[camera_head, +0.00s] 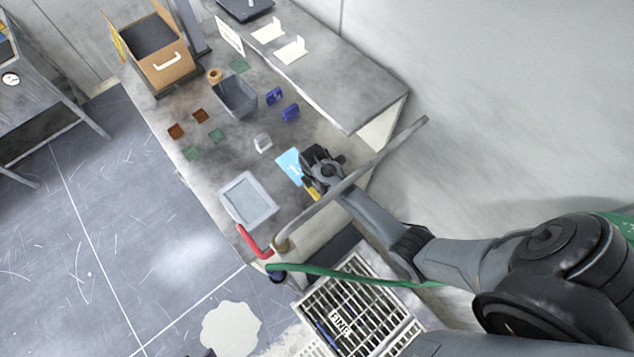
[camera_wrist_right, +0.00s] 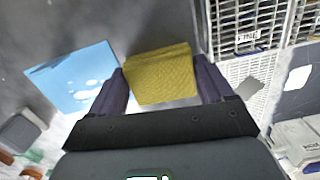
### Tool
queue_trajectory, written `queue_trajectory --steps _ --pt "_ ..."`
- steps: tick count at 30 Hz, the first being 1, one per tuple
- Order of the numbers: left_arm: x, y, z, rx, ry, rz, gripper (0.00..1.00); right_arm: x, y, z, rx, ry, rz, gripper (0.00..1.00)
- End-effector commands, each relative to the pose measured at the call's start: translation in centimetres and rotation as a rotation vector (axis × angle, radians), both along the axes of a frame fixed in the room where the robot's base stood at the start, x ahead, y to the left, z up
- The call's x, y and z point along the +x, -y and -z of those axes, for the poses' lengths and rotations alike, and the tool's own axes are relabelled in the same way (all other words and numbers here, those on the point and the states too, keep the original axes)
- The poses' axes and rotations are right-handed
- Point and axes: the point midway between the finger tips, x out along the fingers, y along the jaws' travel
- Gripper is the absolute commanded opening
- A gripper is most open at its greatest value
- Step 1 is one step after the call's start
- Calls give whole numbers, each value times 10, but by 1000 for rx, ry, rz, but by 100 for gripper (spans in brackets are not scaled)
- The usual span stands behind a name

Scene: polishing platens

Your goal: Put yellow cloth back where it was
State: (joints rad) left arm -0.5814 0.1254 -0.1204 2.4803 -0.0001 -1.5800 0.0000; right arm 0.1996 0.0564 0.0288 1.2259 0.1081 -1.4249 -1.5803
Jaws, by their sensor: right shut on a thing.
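The yellow cloth (camera_wrist_right: 160,74) is between the two dark fingers of my right gripper (camera_wrist_right: 162,84) in the right wrist view. The gripper is shut on it, and the cloth sticks out past the fingertips. In the head view only a small yellow edge of the cloth (camera_head: 314,194) shows beside my right gripper (camera_head: 313,182), which covers the rest. The gripper is over the near part of the grey bench, just right of a light blue sheet (camera_head: 289,167). That sheet lies left of the cloth in the wrist view (camera_wrist_right: 75,78). My left gripper is not in view.
A grey tray (camera_head: 270,210) sits near the bench's front edge, with a red handle (camera_head: 253,243) below it. A white grate (camera_head: 352,300) is below the bench end.

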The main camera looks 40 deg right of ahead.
Motion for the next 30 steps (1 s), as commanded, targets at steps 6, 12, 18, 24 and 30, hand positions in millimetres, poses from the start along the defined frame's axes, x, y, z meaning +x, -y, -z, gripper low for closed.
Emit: queue_trajectory --steps 6,12,18,24,30 --pt "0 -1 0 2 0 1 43 0 0 0 0 1 0 32" --pt "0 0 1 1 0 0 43 0 0 4 0 0 0 32" --pt "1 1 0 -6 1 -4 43 0 0 3 0 1 0 100" --pt "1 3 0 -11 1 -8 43 0 0 2 0 1 0 100" --pt "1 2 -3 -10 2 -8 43 1 0 -15 0 3 0 100"
